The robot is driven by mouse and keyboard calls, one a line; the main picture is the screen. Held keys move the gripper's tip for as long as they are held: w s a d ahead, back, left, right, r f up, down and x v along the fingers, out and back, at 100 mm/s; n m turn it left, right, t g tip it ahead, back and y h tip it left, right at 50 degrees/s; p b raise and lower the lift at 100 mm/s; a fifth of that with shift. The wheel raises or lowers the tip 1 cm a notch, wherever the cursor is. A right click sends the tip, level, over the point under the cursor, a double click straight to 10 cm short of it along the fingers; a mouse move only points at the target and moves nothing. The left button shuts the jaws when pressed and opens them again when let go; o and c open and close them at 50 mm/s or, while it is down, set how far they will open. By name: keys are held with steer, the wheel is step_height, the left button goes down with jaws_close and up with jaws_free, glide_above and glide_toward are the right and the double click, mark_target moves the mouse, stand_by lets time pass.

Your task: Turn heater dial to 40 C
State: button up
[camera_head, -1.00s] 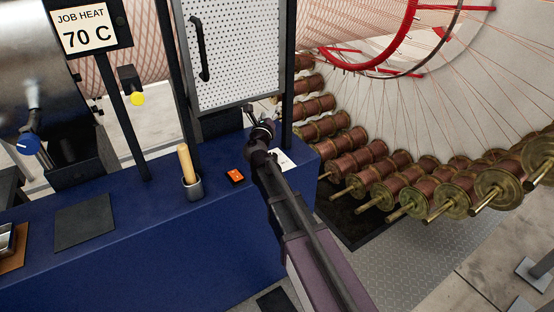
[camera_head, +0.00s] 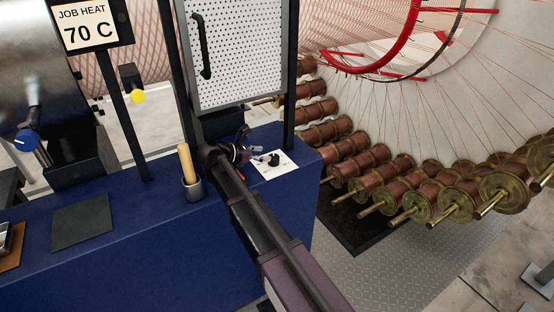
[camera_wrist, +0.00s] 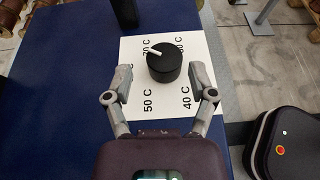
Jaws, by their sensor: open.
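The heater dial (camera_wrist: 163,62) is a round black knob with a white pointer on a white card (camera_wrist: 210,100). The pointer aims up-left in the wrist view, by the 70 C label. The 40 C label sits below right of the knob and 50 C below left. The other labels are partly hidden. In the head view the dial (camera_head: 274,160) and card (camera_head: 264,172) lie on the blue bench top. My gripper (camera_wrist: 161,70) is open and empty, with one finger on each side of the knob in the picture, apparently apart from it. In the head view my gripper (camera_head: 255,150) is left of the dial.
A sign (camera_head: 86,25) reads JOB HEAT 70 C. A wooden handle in a metal cup (camera_head: 192,188) stands left of my arm. A perforated panel (camera_head: 236,55) rises behind the dial. Copper spools (camera_head: 390,181) stand at right.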

mark_target(273, 157)
steer(key=shift+s+a+f+g, duration=0.25)
steer(key=shift+s+f+g, duration=0.1)
steer(key=shift+g, duration=0.05)
steer(key=shift+b+x, duration=1.45)
steer(key=shift+x, duration=2.3)
steer(key=c, duration=0.9)
